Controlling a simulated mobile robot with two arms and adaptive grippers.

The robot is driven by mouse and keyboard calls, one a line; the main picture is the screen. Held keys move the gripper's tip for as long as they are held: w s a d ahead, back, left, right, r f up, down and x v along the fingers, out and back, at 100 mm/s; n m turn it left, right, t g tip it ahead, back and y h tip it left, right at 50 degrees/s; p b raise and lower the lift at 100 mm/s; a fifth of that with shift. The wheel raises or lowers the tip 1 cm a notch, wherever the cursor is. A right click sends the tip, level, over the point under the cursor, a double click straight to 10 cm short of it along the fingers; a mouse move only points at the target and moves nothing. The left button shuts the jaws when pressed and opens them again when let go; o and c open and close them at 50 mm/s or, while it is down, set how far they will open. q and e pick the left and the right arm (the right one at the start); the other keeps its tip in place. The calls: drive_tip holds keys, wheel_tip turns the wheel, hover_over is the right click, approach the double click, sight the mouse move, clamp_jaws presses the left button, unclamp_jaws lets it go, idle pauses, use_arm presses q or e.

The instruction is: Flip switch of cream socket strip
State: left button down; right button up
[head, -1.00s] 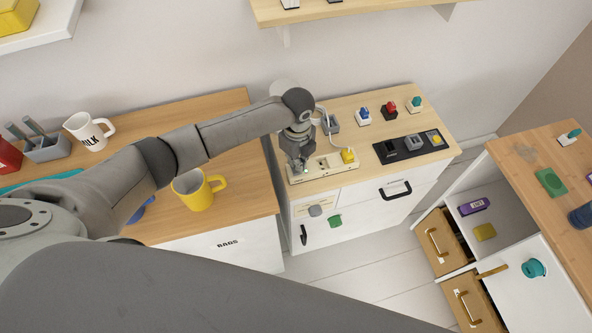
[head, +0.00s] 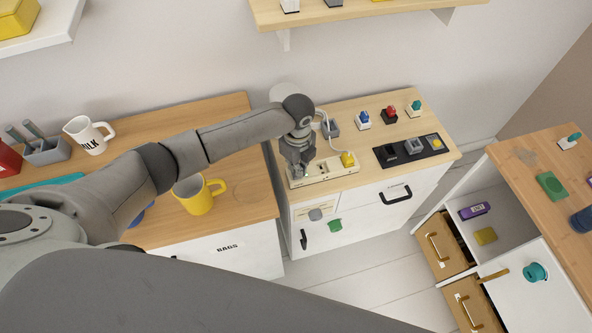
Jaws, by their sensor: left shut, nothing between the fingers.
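The cream socket strip (head: 329,171) lies near the front edge of the wooden cabinet top, with a yellow plug or switch piece (head: 347,159) at its right end. My left gripper (head: 297,174) points down at the strip's left end, shut with nothing held. It covers that end, so the strip's switch is hidden, and I cannot tell whether the fingertips touch it. My right gripper is not in view.
Small blue (head: 363,119), red (head: 389,114) and teal (head: 414,107) switches stand behind the strip. A black panel (head: 432,142) lies to the right. A white cable (head: 325,122) runs behind my gripper. A yellow mug (head: 198,196) stands left.

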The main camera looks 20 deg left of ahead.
use_arm(q)
drive_tip(key=shift+f, duration=0.35)
idle(0.6)
drive_tip(key=shift+f+b, duration=0.75)
drive_tip(key=shift+f, duration=0.15)
idle(0.3)
drive_tip(key=shift+s+r, duration=0.1)
drive_tip(key=shift+r+p, duration=0.85)
drive_tip(key=shift+p, duration=0.25)
wheel_tip(320, 180, up, 5)
drive_tip(key=p, duration=0.5)
drive_tip(key=shift+r, duration=0.15)
